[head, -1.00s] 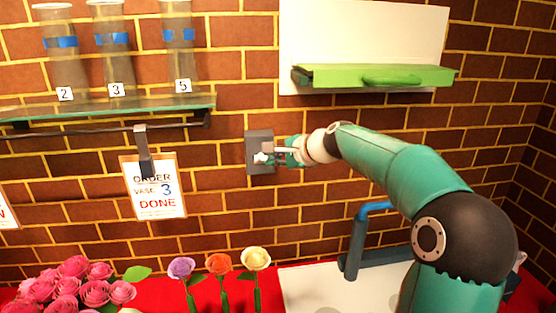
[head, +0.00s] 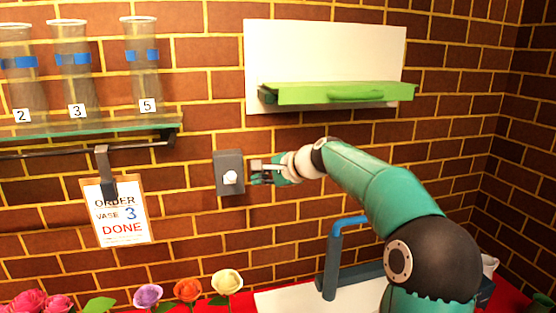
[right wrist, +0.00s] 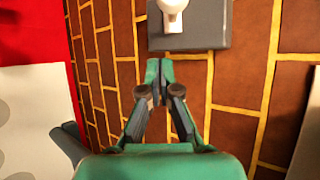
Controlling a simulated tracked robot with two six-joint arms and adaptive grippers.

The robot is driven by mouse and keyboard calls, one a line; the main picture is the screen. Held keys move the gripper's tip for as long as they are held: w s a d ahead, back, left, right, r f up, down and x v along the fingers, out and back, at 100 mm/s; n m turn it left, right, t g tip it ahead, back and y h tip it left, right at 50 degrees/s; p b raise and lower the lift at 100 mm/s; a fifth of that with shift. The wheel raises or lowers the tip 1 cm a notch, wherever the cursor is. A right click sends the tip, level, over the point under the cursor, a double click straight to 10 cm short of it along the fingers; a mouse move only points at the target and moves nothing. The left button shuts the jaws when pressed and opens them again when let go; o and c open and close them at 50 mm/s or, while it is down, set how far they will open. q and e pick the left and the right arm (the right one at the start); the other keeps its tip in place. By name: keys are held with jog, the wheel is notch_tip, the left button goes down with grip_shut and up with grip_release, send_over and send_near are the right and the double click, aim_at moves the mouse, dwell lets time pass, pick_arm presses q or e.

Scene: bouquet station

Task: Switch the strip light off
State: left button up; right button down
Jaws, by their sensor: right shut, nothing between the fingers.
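The wall switch is a dark grey box (head: 229,160) with a white knob (head: 230,177) on the brick wall; I cannot tell its setting. The right wrist view shows the box (right wrist: 205,35) at the top, with the knob (right wrist: 173,14) cut by the upper edge. My right gripper (head: 256,173) is shut and empty, just right of the box in the head view. In the right wrist view its fingertips (right wrist: 158,68) point toward the box, short of the knob and apart from it. The strip light itself does not show. My left gripper is out of view.
A green ledge (head: 330,94) on a white board (head: 330,45) hangs above the right arm. A glass shelf (head: 90,127) with vases and an order card (head: 118,225) are at left.

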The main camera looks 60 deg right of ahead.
notch_tip(320, 180, up, 7)
jog(key=s+d+p, duration=0.1)
jog(key=s+d, duration=0.1)
jog(key=shift+d, duration=0.4)
